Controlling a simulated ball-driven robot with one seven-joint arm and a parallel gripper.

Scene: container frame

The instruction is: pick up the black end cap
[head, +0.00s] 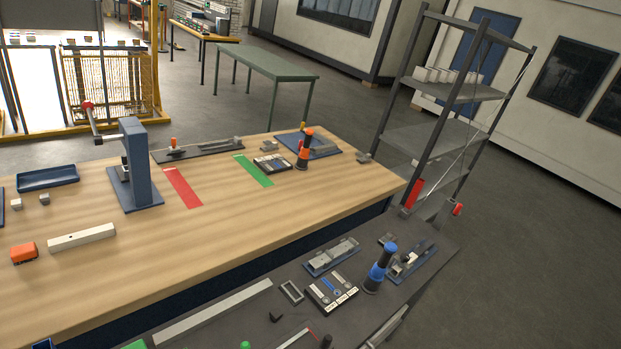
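A small black angular piece (276,316), which may be the black end cap, lies on the dark grey bench top (235,325) in the lower middle of the head view. It is too small to make out its exact shape. Another black, rounded piece (326,341) shows at the bottom edge, partly cut off by the frame; I cannot tell what it is. My gripper is not in view, so its opening and its distance from these pieces do not show.
Near the black piece are a small open grey frame (291,292), a panel with labels (331,292), a blue-and-black upright tool (379,268) and a long light strip (213,312). Behind stands a wooden workbench (225,220) with a blue press (134,165). A shelf rack (437,137) stands at right.

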